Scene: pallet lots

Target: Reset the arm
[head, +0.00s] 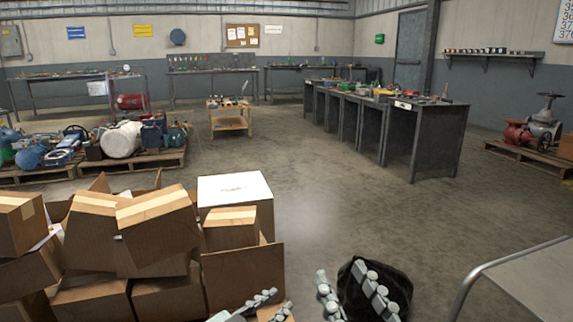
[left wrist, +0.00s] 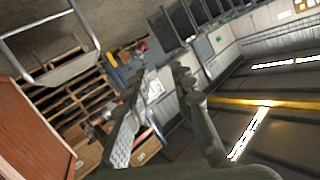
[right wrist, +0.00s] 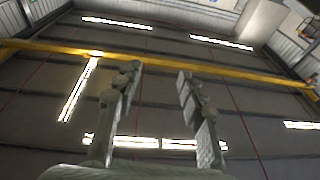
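My left gripper (head: 279,300) is low in the head view, at the lower right of the cardboard boxes. In the left wrist view its fingers (left wrist: 158,71) stand apart with nothing between them. My right gripper (head: 340,269) is at the bottom of the head view, right of the left one, in front of a black rounded thing. In the right wrist view its fingers (right wrist: 159,70) are spread and empty, with the ceiling behind. Neither gripper visibly holds anything. The lower arm parts are cut off by the frame.
Cardboard boxes (head: 158,222) are piled at the lower left. The black rounded thing (head: 397,284) is at the bottom. A grey metal surface with a rail (head: 530,285) is at the lower right. Dark workbenches (head: 425,135) stand further back. The middle floor is open.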

